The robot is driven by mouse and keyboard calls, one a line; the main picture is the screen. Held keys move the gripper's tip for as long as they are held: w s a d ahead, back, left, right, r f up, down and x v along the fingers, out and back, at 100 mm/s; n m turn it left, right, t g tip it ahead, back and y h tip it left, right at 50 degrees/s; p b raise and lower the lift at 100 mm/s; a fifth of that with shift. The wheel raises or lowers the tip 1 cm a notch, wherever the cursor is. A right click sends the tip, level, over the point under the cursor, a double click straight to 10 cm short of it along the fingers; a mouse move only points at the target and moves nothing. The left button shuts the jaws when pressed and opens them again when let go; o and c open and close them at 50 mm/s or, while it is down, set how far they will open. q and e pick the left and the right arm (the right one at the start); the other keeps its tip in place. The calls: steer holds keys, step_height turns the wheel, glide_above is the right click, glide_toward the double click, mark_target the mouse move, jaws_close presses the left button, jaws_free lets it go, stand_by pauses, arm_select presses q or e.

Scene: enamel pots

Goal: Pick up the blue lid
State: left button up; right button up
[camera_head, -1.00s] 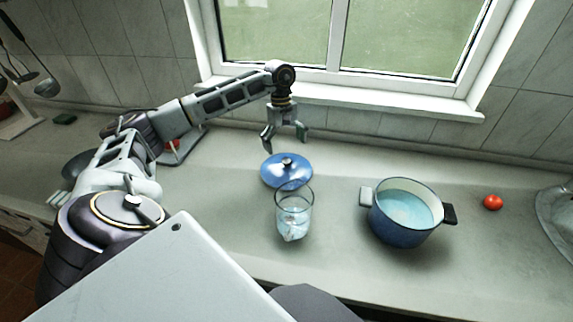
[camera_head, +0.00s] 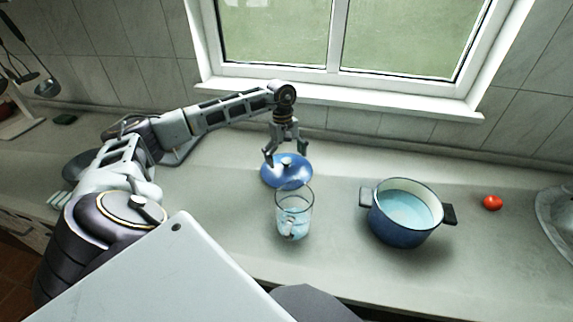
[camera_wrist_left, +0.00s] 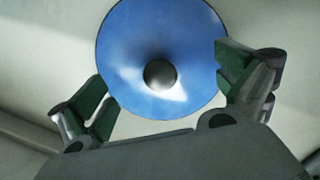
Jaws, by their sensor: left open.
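The blue lid (camera_head: 296,178) lies on the counter behind the glass, with its round knob facing up. My left gripper (camera_head: 285,160) is open and points down just above the lid, its fingertips on either side of the knob in the head view. In the left wrist view the lid (camera_wrist_left: 135,50) fills the upper middle, with the dark knob (camera_wrist_left: 160,75) at its centre. The open fingers of the left gripper (camera_wrist_left: 165,95) stand apart with nothing between them but the view of the lid. My right gripper is not in view.
A clear glass (camera_head: 294,218) stands close in front of the lid. A blue pot (camera_head: 400,225) with two handles stands to the right, and a red tomato (camera_head: 492,202) lies farther right. The window sill (camera_head: 400,104) runs behind the counter (camera_head: 340,255).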

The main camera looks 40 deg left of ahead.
arm_select(q)
steer(key=shift+d+f, duration=0.15)
steer(key=shift+f, duration=0.7)
